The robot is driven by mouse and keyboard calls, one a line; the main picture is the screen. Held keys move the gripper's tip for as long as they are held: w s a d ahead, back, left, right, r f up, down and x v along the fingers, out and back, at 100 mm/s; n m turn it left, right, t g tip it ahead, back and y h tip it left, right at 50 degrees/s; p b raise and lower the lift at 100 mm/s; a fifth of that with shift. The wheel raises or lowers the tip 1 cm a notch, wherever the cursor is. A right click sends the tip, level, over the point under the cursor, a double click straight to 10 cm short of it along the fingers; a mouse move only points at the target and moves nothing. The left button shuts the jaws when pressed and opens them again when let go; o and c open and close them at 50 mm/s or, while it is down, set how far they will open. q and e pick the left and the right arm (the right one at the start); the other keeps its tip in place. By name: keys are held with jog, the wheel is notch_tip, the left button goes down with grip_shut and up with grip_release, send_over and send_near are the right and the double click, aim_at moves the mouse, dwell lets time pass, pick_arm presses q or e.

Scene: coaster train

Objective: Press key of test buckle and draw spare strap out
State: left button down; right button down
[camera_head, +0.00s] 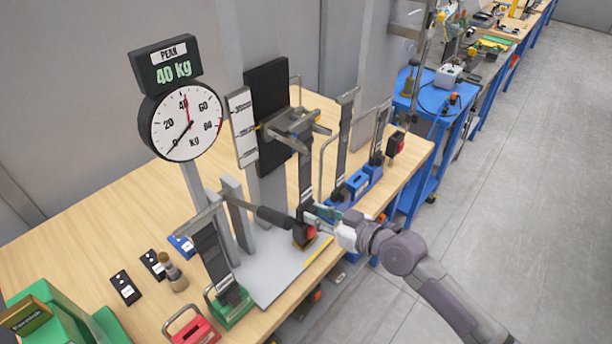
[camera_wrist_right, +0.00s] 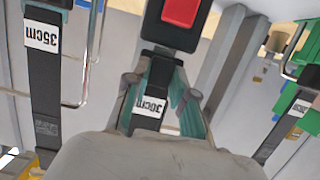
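The test buckle, black with a red key (camera_head: 310,231), is at the front of the test stand on the table. It also shows at the top of the right wrist view as a black block with a red key (camera_wrist_right: 181,10). A dark strap (camera_head: 305,180) with a white label runs down toward the buckle. In the wrist view a strap labelled 36cm (camera_wrist_right: 150,106) sits just below the buckle. My right gripper (camera_wrist_right: 158,82) has its teal-padded fingers on either side of this strap; whether they press on it is unclear. In the head view this gripper (camera_head: 322,212) is right beside the buckle. My left gripper is out of view.
A dial gauge (camera_head: 187,122) and a 40 kg peak display (camera_head: 166,66) stand behind. A dark-handled lever (camera_head: 275,217) is left of the buckle. A green holder (camera_head: 232,306) with a strap, a red block (camera_head: 194,329) and a blue rack (camera_head: 357,187) are nearby.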

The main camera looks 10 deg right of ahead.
jog(key=shift+r, duration=0.1)
jog(key=shift+r+p, duration=2.25)
jog(key=shift+r, duration=0.25)
jog(key=b, duration=0.2)
send_near(306, 195)
jog(key=s+d+f, duration=0.1)
jog(key=s+d, duration=0.2)
jog(key=s, duration=0.2)
jog(key=shift+d, duration=0.35)
